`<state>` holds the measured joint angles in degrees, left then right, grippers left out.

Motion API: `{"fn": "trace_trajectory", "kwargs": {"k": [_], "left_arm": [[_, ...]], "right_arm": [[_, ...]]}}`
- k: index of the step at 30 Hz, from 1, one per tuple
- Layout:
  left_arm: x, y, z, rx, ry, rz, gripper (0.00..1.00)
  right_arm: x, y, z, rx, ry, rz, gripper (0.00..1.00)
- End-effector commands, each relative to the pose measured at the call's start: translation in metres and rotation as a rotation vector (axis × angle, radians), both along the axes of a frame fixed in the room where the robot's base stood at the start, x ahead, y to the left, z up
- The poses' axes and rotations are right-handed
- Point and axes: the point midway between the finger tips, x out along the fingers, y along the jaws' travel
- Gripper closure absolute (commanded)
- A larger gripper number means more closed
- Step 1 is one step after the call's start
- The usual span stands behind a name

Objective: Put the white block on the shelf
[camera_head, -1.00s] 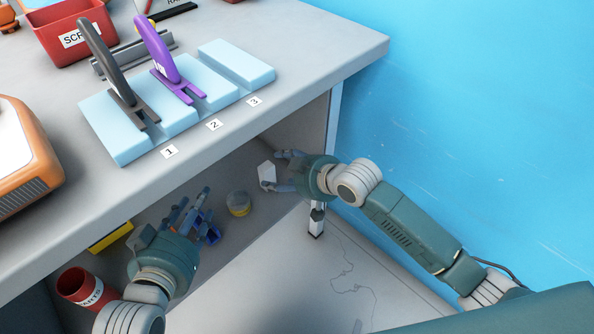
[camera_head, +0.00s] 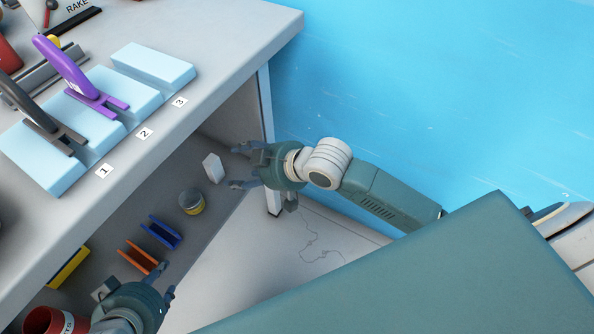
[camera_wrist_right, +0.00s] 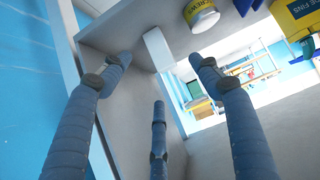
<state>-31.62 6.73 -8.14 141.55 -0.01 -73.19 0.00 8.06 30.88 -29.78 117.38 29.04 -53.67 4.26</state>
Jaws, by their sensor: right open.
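The white block (camera_head: 213,167) stands upright on the grey lower shelf (camera_head: 160,200) under the workbench, near its right end. My right gripper (camera_head: 236,167) is open just right of the block, its fingers pointing at it, with a small gap. In the right wrist view, the white block (camera_wrist_right: 158,48) stands beyond the spread fingers (camera_wrist_right: 160,80), and nothing is held. My left gripper (camera_head: 168,284) is at the lower left, near the shelf's front edge; its finger opening is not clear.
A grey-yellow can (camera_head: 191,201), a blue holder (camera_head: 161,232), an orange holder (camera_head: 139,256) and a yellow box (camera_head: 68,268) line the lower shelf. A red container (camera_head: 48,320) is at lower left. The bench leg (camera_head: 266,120) stands close behind my right gripper.

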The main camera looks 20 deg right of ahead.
Motion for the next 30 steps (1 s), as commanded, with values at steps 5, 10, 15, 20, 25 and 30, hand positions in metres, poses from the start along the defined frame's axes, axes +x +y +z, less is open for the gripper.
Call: {"fn": "trace_trajectory", "kwargs": {"k": [5,10,15,20,25,30], "left_arm": [[0.0,0.0,0.0,0.0,-0.001,0.0,0.6],[0.001,0.0,0.001,-0.001,-0.003,0.0,0.6],[0.001,-0.001,0.001,-0.001,-0.003,-0.001,0.6],[0.001,-0.001,0.001,-0.001,-0.003,-0.001,0.6],[0.001,-0.001,0.001,-0.001,-0.003,-0.001,0.6],[0.001,-0.001,0.001,-0.001,-0.003,-0.001,0.6]], "right_arm": [[-0.066,-0.006,-0.017,0.003,0.069,-0.118,0.37],[-0.127,-0.06,-0.033,-0.066,0.167,-0.313,0.37],[-0.167,-0.1,-0.042,-0.131,0.239,-0.436,0.37],[-0.173,-0.108,-0.043,-0.145,0.248,-0.454,0.37],[-0.172,-0.107,-0.043,-0.144,0.248,-0.452,0.37],[-0.172,-0.106,-0.043,-0.144,0.248,-0.451,0.37]]}}
